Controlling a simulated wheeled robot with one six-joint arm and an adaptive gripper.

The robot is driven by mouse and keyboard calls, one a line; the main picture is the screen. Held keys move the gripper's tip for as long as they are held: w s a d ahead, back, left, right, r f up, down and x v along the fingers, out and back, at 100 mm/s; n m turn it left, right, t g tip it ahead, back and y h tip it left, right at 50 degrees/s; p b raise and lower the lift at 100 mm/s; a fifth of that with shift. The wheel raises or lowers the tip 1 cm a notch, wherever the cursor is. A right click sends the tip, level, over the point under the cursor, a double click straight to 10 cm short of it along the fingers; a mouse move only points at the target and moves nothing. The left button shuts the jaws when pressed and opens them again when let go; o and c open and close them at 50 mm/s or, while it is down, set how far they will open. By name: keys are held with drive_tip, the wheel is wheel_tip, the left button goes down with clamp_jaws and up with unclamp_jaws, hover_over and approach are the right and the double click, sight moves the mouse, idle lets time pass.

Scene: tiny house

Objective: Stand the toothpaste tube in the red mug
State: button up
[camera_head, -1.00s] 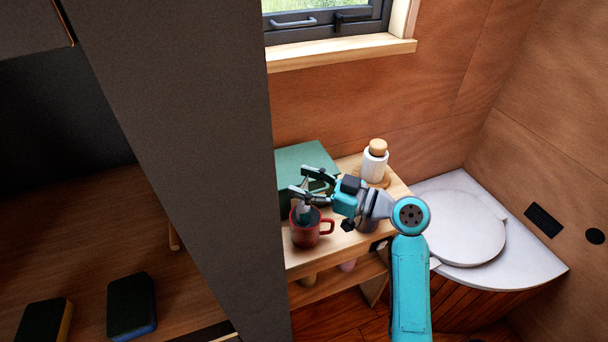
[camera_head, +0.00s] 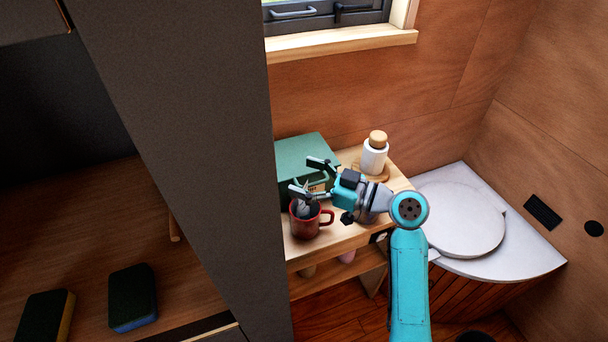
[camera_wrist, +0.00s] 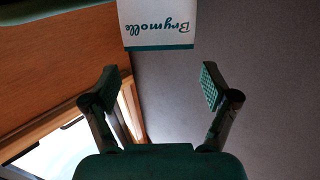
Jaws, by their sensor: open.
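The red mug (camera_head: 305,228) stands upright on the wooden shelf top, its handle to the right. A pale grey-white piece (camera_head: 303,210), which I take to be the toothpaste tube, pokes out of the mug's mouth and looks tilted; its lower part is hidden inside. My gripper (camera_head: 308,177) is open just above the mug, its fingers apart. In the wrist view, the white end of the tube (camera_wrist: 157,24), with green "Brymolle" lettering and a green band, shows at the top. It lies beyond the open fingertips (camera_wrist: 158,82), and no finger visibly touches it there.
A green box (camera_head: 305,150) stands behind the mug, close to my gripper. A white bottle with a wooden cap (camera_head: 374,158) stands at the back right of the shelf. A dark upright panel (camera_head: 190,150) rises close to the mug's left.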

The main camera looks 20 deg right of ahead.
drive_tip(key=v, duration=1.1)
drive_tip(key=shift+s+d, duration=0.25)
drive_tip(key=shift+d, duration=0.05)
idle(0.5)
drive_tip(key=s+a+f+m+t+h, duration=0.1)
drive_tip(key=a+f+m+h, duration=0.1)
drive_tip(key=f+m+h, duration=0.3)
drive_tip(key=s+a+f+m+t, duration=0.1)
drive_tip(key=s+a+f+m, duration=0.15)
drive_tip(key=f, duration=0.45)
drive_tip(key=s+a+f+m+g+h, duration=0.1)
drive_tip(key=s+a+f+m+h, duration=0.1)
drive_tip(key=s+f+m+h, duration=0.5)
drive_tip(key=s+a+r+n, duration=0.1)
drive_tip(key=s+r+n, duration=0.1)
drive_tip(key=s, duration=1)
drive_tip(key=s+a+r+n+t, duration=0.1)
drive_tip(key=s+r+n, duration=0.2)
drive_tip(key=s, duration=0.9)
drive_tip(key=shift+s+r+h, duration=0.2)
drive_tip(key=shift+r+h, duration=0.1)
drive_tip(key=shift+h, duration=0.1)
